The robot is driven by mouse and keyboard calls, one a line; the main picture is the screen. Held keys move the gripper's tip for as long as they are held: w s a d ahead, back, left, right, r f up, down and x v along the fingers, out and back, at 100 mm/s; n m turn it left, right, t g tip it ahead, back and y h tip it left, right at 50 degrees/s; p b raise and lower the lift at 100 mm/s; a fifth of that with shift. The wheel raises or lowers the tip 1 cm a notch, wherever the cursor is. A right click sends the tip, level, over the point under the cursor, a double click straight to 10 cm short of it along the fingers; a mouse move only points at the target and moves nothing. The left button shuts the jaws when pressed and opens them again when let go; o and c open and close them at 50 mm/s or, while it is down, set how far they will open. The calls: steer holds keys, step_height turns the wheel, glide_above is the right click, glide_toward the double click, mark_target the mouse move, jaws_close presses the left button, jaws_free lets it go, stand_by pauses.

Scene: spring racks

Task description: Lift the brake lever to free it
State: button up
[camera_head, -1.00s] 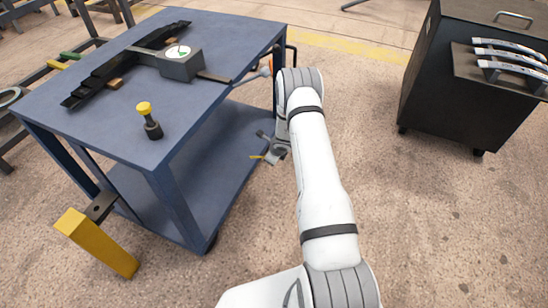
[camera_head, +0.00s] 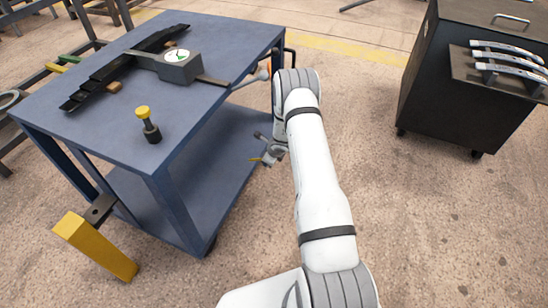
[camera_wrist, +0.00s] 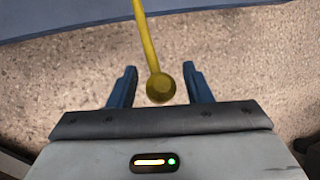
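The brake lever is a thin yellow rod with a round knob (camera_wrist: 160,87) in the wrist view. The rod runs from the knob up toward the blue cart's edge at the top. My gripper (camera_wrist: 157,80) is open, with one dark blue finger on each side of the knob. The knob appears between the fingers with gaps on both sides; its exact depth is hard to tell. In the head view my gripper (camera_head: 271,151) is low beside the blue cart's (camera_head: 215,95) right side. A small yellow bit of the lever (camera_head: 255,159) shows there, the rest hidden.
The cart top holds a dial gauge (camera_head: 180,67), a dark stepped bar (camera_head: 112,74) and a yellow-capped plunger (camera_head: 149,125). A yellow block (camera_head: 95,246) sits by its near corner. A black wheeled cabinet (camera_head: 450,85) stands right. The floor between is clear.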

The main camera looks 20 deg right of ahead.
steer(key=shift+d, duration=0.1)
steer(key=v, duration=0.7)
steer(key=shift+r, duration=0.4)
steer(key=shift+s, duration=0.15)
